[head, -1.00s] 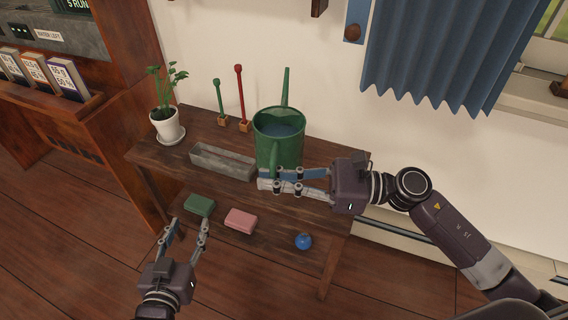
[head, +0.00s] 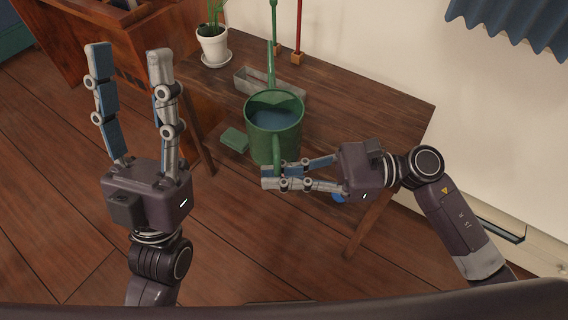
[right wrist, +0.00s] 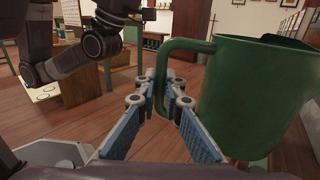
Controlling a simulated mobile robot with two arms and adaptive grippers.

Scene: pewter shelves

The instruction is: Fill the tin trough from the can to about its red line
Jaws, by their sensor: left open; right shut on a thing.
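A green can (head: 274,140) with bluish water inside is held upright in front of the shelf by my right gripper (head: 270,178). That gripper is shut on the can's handle, as the right wrist view also shows the can (right wrist: 250,90) and my fingers (right wrist: 165,100) at its handle. The grey tin trough (head: 290,86) lies on the shelf top behind the can, which hides part of it. Its red line cannot be made out. My left gripper (head: 130,70) is open and empty, raised at the left, apart from the can and trough.
A potted plant (head: 213,46) stands on the shelf top at the back left. A red stick on a wooden block (head: 297,57) stands behind the trough. A green block (head: 234,139) and a partly hidden blue ball (head: 338,197) are lower down. The shelf top's right part is clear.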

